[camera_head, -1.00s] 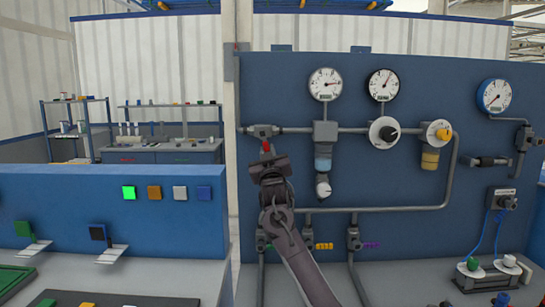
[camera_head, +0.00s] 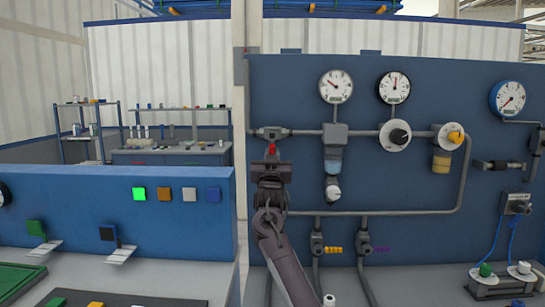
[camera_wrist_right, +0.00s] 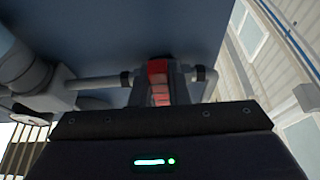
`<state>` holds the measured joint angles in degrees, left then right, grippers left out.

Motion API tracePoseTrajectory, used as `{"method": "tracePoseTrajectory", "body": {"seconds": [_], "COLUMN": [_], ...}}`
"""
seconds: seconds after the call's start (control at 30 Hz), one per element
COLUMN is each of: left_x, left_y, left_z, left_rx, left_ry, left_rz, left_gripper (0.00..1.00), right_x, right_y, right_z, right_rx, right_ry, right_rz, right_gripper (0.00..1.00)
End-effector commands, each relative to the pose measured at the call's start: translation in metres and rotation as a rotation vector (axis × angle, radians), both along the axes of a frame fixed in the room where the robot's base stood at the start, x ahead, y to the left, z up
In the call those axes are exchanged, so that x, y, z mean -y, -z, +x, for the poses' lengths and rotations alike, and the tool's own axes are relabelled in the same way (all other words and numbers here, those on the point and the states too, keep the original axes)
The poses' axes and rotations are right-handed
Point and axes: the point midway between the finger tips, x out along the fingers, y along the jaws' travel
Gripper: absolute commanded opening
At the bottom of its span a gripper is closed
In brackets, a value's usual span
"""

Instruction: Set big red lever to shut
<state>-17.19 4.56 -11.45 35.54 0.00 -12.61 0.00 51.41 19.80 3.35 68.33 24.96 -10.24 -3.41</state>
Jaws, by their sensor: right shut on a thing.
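The big red lever (camera_head: 272,149) hangs downward from a grey valve (camera_head: 272,132) at the left end of the upper pipe on the blue panel. Only a small red part shows above my gripper in the head view. My right gripper (camera_head: 271,160) reaches up from below and is shut on the lever. In the right wrist view the red lever (camera_wrist_right: 159,68) sits between my fingers, with the pipe running out to both sides. My left gripper is not in view.
A left gauge (camera_head: 335,86) and a middle gauge (camera_head: 394,87) stand above the pipe. A filter with a clear bowl (camera_head: 333,160) hangs right of my gripper. A button console (camera_head: 100,210) stands at the left.

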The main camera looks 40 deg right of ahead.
Motion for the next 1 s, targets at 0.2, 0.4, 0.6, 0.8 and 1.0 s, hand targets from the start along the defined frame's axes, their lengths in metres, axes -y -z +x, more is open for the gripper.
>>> {"method": "tracePoseTrajectory", "body": {"seconds": [0.2,0.4,0.6,0.8,1.0], "left_x": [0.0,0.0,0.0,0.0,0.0], "left_y": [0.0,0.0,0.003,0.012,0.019], "left_z": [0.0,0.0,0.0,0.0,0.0], "left_rx": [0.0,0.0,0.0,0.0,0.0], "left_ry": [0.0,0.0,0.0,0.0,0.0], "left_rz": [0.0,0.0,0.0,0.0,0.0], "left_gripper": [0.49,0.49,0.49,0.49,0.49], "right_x": [-0.001,0.0,-0.004,-0.021,-0.039], "right_y": [0.002,0.001,0.004,0.017,0.028], "right_z": [0.001,0.0,-0.004,-0.022,-0.043], "right_rx": [-0.002,-0.001,0.0,-0.001,-0.001], "right_ry": [-0.002,-0.001,-0.001,-0.004,-0.004], "right_rz": [0.004,0.002,0.001,0.002,0.002], "right_gripper": [0.34,0.37,0.37,0.37,0.37]}}
